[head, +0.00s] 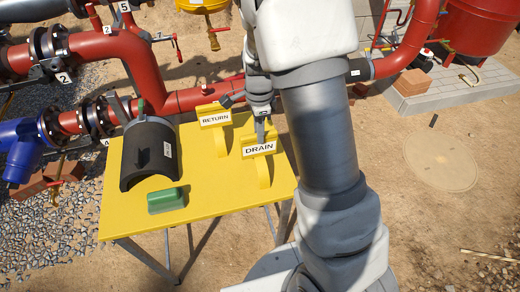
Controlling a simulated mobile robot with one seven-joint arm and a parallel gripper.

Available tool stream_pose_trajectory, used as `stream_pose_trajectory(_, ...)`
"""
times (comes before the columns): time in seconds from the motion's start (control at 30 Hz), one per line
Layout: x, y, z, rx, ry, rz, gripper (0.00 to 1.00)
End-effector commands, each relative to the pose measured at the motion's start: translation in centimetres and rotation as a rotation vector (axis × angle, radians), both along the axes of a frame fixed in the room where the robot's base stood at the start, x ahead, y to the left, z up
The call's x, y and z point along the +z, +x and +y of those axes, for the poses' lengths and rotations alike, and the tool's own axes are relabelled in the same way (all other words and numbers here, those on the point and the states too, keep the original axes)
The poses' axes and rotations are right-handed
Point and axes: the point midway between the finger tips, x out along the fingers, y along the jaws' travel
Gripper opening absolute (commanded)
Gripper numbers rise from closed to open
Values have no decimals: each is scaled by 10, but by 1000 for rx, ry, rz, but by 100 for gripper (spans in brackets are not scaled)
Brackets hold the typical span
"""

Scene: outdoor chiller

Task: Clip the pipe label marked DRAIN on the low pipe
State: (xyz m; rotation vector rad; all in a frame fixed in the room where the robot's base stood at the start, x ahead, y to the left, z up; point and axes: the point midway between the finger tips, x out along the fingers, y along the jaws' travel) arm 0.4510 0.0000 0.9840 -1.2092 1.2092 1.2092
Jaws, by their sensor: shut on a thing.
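The yellow pipe label marked DRAIN (259,148) is at the right side of the yellow table, its white plate facing me. My gripper (260,131) is shut on its upper edge, with the fingers pointing down. I cannot tell whether the label's curved clip still touches the table top. A second yellow label, marked RETURN (214,119), stands just left of it. A low red pipe (205,96) runs behind the table; my arm hides part of it.
The yellow table (118,222) also holds a black half-round pipe shell (140,158) and a green block (165,200). Red pipes with flanges (95,115) and a blue fitting (28,145) stand behind and left. Open sandy ground (430,230) lies right.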

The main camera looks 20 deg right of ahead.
Motion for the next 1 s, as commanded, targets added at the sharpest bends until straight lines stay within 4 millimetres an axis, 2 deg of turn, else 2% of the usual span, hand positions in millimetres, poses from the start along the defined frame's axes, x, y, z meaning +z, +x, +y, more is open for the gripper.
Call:
stream_pose_trajectory(0.6,2,0,0,0,0,-1,0)
stream_pose_trajectory(1.0,39,0,0,0,0,0,0)
